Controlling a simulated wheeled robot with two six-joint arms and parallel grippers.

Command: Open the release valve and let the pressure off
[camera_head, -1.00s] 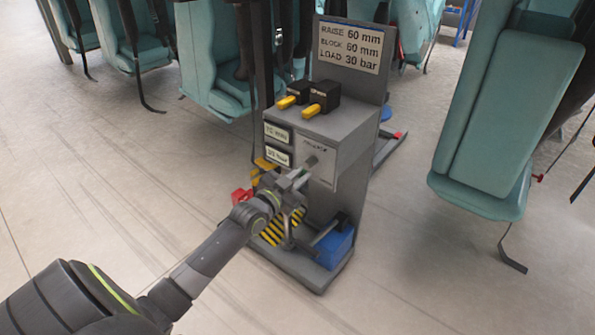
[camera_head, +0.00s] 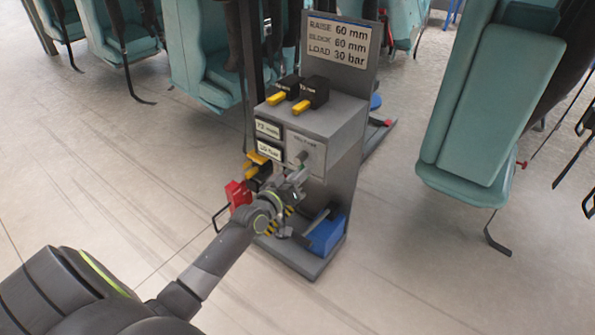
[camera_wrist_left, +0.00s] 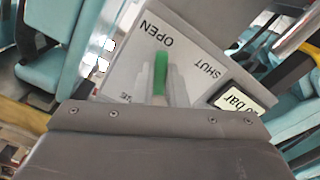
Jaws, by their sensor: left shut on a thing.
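The release valve is on the white front plate (camera_head: 305,148) of the grey pump stand. Its green lever (camera_wrist_left: 160,72) shows in the left wrist view, with its end towards the word OPEN and the word SHUT off to the right. My left gripper (camera_head: 299,176) is at the front plate, just below the grey valve hub (camera_head: 302,157). It is shut on the green lever; the gripper body hides the lower part in the wrist view. My right gripper is out of view.
Two black blocks with yellow handles (camera_head: 302,107) top the stand, before a sign (camera_head: 338,38) reading 60 mm, 60 mm, 30 bar. Teal seats (camera_head: 480,110) hang right and behind. Floor at left is clear.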

